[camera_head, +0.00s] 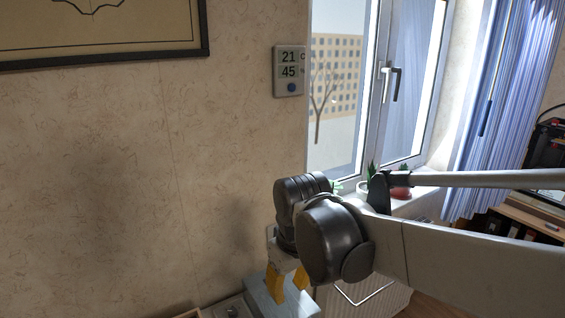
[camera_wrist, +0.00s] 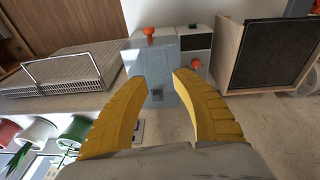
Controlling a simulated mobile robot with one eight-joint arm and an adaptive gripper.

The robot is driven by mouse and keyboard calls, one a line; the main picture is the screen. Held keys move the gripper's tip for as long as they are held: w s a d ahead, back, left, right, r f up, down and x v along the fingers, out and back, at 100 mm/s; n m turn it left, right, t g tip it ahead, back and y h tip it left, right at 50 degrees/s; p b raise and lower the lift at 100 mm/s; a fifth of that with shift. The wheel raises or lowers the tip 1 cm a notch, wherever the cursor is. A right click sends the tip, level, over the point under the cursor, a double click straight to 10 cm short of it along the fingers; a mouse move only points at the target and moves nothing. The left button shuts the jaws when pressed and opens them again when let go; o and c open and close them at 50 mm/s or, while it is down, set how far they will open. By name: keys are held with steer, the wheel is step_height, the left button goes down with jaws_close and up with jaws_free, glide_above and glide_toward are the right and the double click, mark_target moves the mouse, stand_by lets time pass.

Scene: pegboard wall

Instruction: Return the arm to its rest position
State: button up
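My gripper (camera_head: 289,289) hangs below my arm at the lower middle of the head view, with its yellow fingers pointing down. A pale blue-grey box (camera_head: 262,297) is close below or behind the fingers; I cannot tell whether they touch it. In the wrist view the two curved fingers of my gripper (camera_wrist: 160,77) stand apart with nothing gripped between them. The pale box (camera_wrist: 168,70) shows beyond the gap. My arm reaches in from the right, bent at a dark joint.
A wall display (camera_head: 289,71), a picture frame (camera_head: 100,53) and a window (camera_head: 375,90) are on the walls. Potted plants (camera_head: 399,190) stand on the sill behind my arm. A radiator (camera_wrist: 65,75), an orange knob (camera_wrist: 148,31) and a dark-fronted wooden box (camera_wrist: 268,53) show in the wrist view.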

steer(key=s+d+m+t, duration=0.2)
steer(key=s+d, duration=0.3)
steer(key=d, duration=0.4)
steer(key=s+d+m+t, duration=0.3)
steer(key=s+d+m, duration=0.2)
steer(key=d, duration=0.4)
steer(key=shift+s+h, duration=0.15)
steer(key=shift+h, duration=0.25)
steer(key=shift+c, duration=0.2)
